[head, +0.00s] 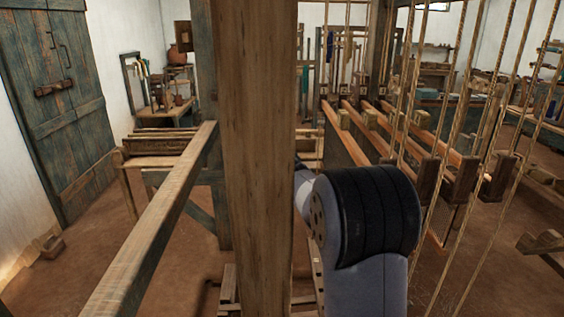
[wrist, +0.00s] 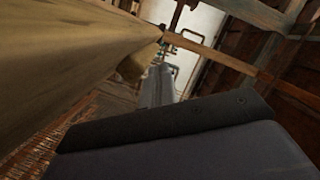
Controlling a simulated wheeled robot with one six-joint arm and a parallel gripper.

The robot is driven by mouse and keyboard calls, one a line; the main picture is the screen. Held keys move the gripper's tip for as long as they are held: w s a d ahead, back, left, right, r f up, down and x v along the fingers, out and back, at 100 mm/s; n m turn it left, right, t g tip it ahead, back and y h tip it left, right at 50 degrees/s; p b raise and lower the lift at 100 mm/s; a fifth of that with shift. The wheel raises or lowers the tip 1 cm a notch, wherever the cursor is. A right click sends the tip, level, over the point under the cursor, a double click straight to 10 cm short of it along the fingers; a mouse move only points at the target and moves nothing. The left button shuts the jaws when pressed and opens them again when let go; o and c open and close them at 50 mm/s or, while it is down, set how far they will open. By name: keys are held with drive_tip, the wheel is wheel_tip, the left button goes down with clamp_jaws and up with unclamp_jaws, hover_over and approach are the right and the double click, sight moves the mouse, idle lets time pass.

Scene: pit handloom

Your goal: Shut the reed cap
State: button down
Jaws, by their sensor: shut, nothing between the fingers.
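I cannot pick out the reed cap with certainty in either view. In the head view, several long wooden bars (head: 372,132) of the loom run side by side right of the post. In the wrist view, a thick pale wooden beam (wrist: 75,62) fills the upper left, close to the camera, with orange-brown ribbed material (wrist: 50,140) below it. My gripper (wrist: 160,72) shows there as narrow grey fingers, together and empty, beside the beam; I cannot tell if they touch it. In the head view my gripper is hidden; my arm passes behind the post.
A thick upright post (head: 256,150) stands close in the head view, and a sloping wooden rail (head: 150,225) runs left of it. Ropes (head: 455,110) hang on the right. A green door (head: 55,110) is at the far left, with bare floor (head: 80,270) in front.

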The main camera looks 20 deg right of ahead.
drive_tip(key=shift+w+a+f+n+b, duration=0.2)
drive_tip(key=shift+a+n+b, duration=0.3)
drive_tip(key=shift+n+b, duration=0.25)
drive_tip(key=shift+s+a, duration=0.1)
